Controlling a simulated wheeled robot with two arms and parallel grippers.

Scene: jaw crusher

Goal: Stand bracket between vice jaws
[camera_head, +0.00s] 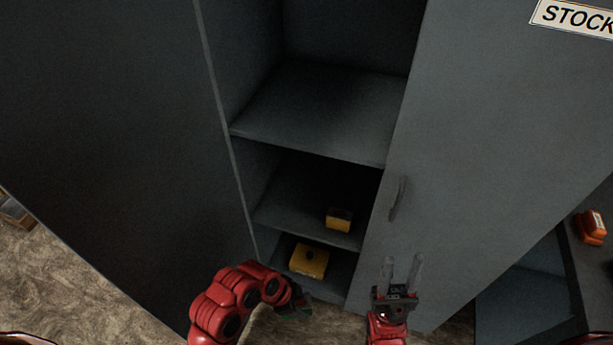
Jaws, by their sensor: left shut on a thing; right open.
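My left gripper (296,308) is low in the middle of the head view, in front of the cabinet's bottom. It is shut on a small dark thing, mostly hidden by the gripper, with a hint of green at its edge. I cannot tell whether this is the bracket. My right gripper (402,270) points up in front of the cabinet's right door. Its two grey fingers are apart with nothing between them. I see no vice and no vice jaws in this view.
A grey cabinet has an open bay with shelves (315,110). A small yellow box (339,220) is on a lower shelf, and a larger yellow box (309,261) sits below. The closed right door has a handle (398,198). An orange item (590,227) lies on a dark surface at right.

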